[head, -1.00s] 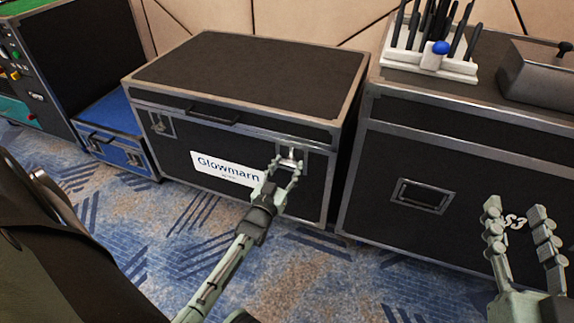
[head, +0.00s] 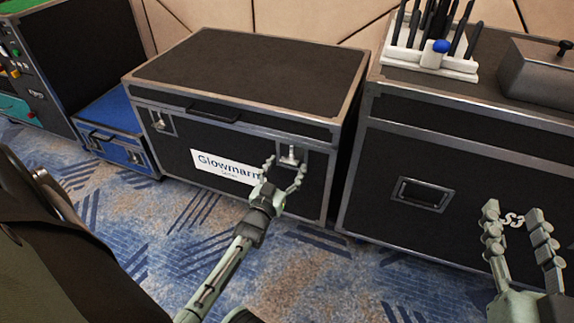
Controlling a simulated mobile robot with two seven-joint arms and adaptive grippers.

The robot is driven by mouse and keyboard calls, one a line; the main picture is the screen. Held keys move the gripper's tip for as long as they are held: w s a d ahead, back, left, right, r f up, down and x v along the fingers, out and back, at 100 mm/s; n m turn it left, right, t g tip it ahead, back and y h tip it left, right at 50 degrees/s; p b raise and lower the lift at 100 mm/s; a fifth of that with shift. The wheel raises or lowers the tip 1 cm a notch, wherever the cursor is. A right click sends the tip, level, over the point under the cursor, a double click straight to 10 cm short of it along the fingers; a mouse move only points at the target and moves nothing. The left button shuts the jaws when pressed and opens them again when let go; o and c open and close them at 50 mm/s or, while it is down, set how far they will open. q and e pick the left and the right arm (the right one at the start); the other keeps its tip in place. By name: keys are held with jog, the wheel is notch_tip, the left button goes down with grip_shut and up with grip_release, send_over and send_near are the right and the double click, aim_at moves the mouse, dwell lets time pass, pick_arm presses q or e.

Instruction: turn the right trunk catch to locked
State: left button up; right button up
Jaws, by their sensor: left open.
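The black trunk (head: 235,67) with metal edges stands closed on the carpet in the head view. Its right catch (head: 289,156) sits on the front, right of the white label, with its small pale turning piece looking upright. The left catch (head: 160,122) is near the left front corner. My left gripper (head: 285,172) is open, just in front of and below the right catch, its fingers spread to either side, with nothing between them. My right gripper (head: 514,214) is open and empty, in front of the case on the right.
A second black case (head: 390,160) stands to the right, holding a white rack (head: 425,60) of dark tools and a grey box (head: 540,75). A blue case (head: 112,118) and a control cabinet are at left. Patterned carpet in front is clear.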

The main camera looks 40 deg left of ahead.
pick_arm(q)
jog(key=v, duration=1.1)
jog(key=shift+d, duration=0.1)
